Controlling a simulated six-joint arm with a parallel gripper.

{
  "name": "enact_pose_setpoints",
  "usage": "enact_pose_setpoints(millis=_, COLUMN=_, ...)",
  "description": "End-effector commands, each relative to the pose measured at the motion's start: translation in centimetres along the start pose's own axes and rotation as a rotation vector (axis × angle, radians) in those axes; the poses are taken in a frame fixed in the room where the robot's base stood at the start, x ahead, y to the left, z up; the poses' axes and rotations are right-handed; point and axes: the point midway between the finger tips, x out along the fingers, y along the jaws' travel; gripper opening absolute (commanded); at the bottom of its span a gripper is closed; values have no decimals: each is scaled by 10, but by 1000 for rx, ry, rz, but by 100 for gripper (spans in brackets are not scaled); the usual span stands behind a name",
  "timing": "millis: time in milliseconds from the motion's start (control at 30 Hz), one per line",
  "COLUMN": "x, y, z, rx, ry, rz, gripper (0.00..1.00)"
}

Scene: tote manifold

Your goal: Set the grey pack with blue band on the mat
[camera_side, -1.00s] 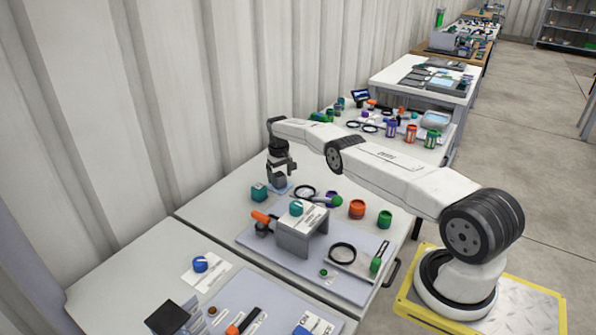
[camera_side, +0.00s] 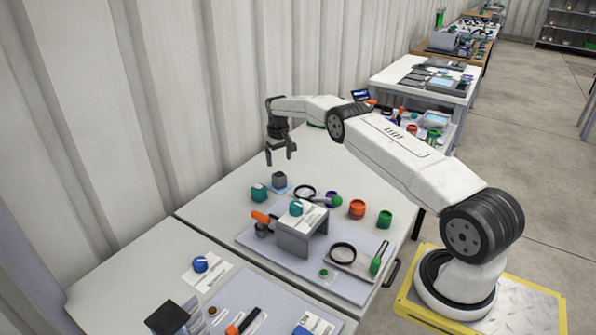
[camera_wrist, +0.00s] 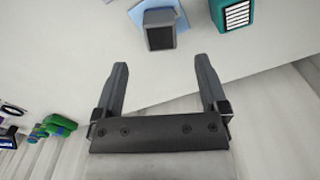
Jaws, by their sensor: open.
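A small grey pack (camera_side: 279,179) stands on a light blue mat (camera_side: 275,189) toward the wall side of the white table. In the wrist view the grey pack (camera_wrist: 160,33) shows at the top centre, with a dark face toward the camera, over the blue mat (camera_wrist: 143,16). I cannot make out its blue band. My gripper (camera_side: 281,157) is open and empty above the pack and clear of it. In the wrist view the fingers of my gripper (camera_wrist: 161,63) are spread, with the pack beyond their tips.
A teal pack (camera_side: 259,192) stands close by on the left. A grey stand (camera_side: 294,242) sits nearer the front. The table behind the pack is clear.

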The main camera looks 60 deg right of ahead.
Motion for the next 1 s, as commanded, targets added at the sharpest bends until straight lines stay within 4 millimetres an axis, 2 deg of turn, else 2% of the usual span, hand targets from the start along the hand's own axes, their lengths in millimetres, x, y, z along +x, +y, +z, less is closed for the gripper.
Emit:
enact_pose_setpoints(millis=33, x=-11, y=0, z=-1, rx=0, ry=4, rz=0, gripper=93)
enact_pose_setpoints(millis=200, x=-36, y=0, z=-1, rx=0, ry=3, rz=0, gripper=93)
enact_pose_setpoints(millis=400, x=-53, y=0, z=-1, rx=0, ry=1, rz=0, gripper=93)
enact_pose_setpoints(millis=1000, x=-57, y=0, z=0, rx=0, ry=0, rz=0, gripper=93)
